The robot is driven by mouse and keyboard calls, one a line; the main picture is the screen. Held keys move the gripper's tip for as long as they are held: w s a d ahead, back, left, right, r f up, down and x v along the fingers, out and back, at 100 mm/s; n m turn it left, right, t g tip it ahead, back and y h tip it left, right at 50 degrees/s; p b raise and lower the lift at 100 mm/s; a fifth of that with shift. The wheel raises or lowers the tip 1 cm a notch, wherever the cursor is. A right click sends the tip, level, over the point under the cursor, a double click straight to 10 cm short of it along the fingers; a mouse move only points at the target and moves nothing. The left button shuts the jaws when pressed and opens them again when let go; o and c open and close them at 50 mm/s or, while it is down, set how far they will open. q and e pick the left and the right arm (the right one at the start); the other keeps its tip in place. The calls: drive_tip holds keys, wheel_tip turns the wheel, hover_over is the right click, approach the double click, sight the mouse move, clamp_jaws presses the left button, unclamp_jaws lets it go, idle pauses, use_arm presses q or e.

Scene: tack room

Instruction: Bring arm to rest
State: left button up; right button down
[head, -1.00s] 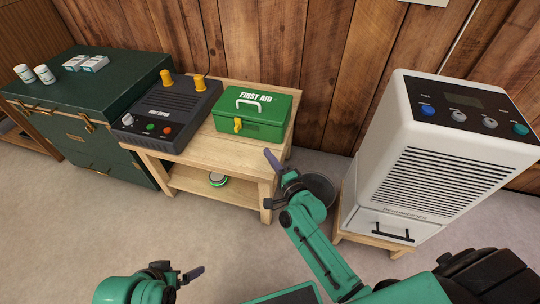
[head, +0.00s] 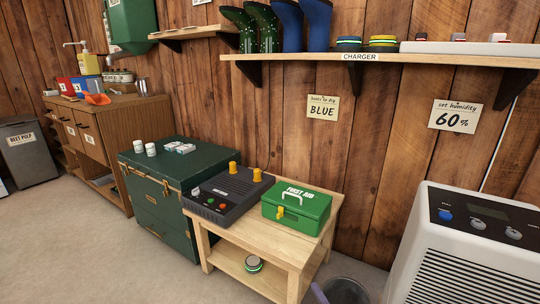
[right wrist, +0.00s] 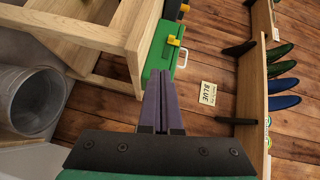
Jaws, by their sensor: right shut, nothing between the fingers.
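My right gripper (right wrist: 162,105) is shut and empty in the right wrist view, its dark fingers pressed together. In the head view only its purple fingertips (head: 318,293) show at the bottom edge, in front of a metal bucket (head: 347,291). The rest of my right arm is out of the picture. My left gripper is in neither current view. In the right wrist view the fingers overlap the lower part of the green first aid box (right wrist: 158,62); I cannot tell the gap between them.
A green chest (head: 160,215) stands left, a white dehumidifier (head: 455,250) right. A shelf (head: 300,68) with boots hangs above. Floor at left is clear.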

drive_tip(key=s+a+f+n+g, duration=0.2)
drive_tip(key=s+f+n+g, duration=0.45)
drive_tip(key=s+n, duration=0.3)
use_arm(q)
drive_tip(key=s+a+f+g+y+p, duration=0.1)
drive_tip(key=s+a+p, duration=0.4)
drive_tip(key=s+p, duration=0.4)
drive_tip(key=s+a+f+g+y+p, duration=0.1)
drive_tip(key=s+a+p, duration=0.4)
drive_tip(key=p, duration=1.7)
drive_tip(key=s+g, duration=0.1)
drive_tip(key=s, duration=0.3)
drive_tip(key=shift+s+f+y, duration=0.15)
drive_tip(key=shift+f+y, duration=0.1)
drive_tip(key=shift+y, duration=0.05)
use_arm(e)
drive_tip(key=s+d+f+n+g+h, duration=0.1)
drive_tip(key=s+d, duration=0.4)
drive_tip(key=s, duration=0.5)
drive_tip(key=s+d+f+n+g+h, duration=0.1)
drive_tip(key=s+d+n+g+h, duration=0.1)
drive_tip(key=s, duration=0.8)
drive_tip(key=s+d+f+n+g+h, duration=0.1)
drive_tip(key=s+d+g, duration=0.4)
drive_tip(key=s, duration=0.5)
drive_tip(key=d+n+h, duration=0.1)
drive_tip(key=d+n, duration=0.1)
drive_tip(key=shift+s+d+g, duration=0.2)
drive_tip(key=shift+d+g, duration=0.1)
drive_tip(key=shift+g, duration=0.05)
